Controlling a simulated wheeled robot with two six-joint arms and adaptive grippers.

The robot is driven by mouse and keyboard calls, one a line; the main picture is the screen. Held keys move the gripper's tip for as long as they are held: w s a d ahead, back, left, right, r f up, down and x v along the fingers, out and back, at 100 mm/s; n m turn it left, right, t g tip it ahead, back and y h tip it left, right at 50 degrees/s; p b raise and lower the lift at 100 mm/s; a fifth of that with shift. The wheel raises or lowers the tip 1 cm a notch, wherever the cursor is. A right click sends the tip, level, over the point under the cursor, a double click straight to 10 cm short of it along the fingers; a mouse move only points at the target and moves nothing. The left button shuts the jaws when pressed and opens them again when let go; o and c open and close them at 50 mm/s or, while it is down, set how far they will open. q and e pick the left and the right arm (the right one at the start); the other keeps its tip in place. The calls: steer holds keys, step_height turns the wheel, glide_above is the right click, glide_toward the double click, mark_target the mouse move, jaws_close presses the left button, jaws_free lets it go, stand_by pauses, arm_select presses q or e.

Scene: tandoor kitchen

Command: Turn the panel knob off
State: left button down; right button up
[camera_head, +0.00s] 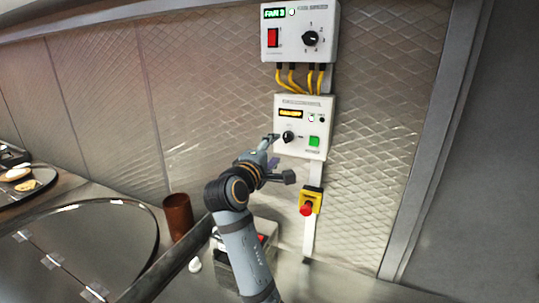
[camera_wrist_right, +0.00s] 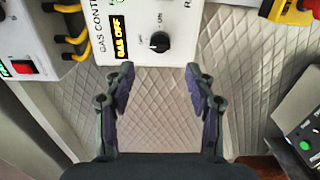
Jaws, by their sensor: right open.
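The gas control panel (camera_head: 321,143) is a white box on the quilted metal wall, with a black knob (camera_head: 289,137), a green power button and a lit yellow display. In the right wrist view the display (camera_wrist_right: 119,38) reads "GAS OFF", and the knob (camera_wrist_right: 160,42) sits beyond the fingertips, roughly centred between them. The knob's exact pointer direction is hard to tell. My right gripper (camera_head: 281,158) is open and empty in front of the panel; its open fingers also show in the wrist view (camera_wrist_right: 160,75). My left gripper is out of view.
Above is a fan control box (camera_head: 299,32) with a red switch, a dial and a "FAN 3" display; yellow cables run below it. A red emergency button (camera_head: 306,208) is under the gas panel. A brown cup (camera_head: 178,216) stands on the counter at left.

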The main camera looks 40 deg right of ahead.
steer(key=shift+v, duration=1.3)
steer(key=shift+s, duration=0.1)
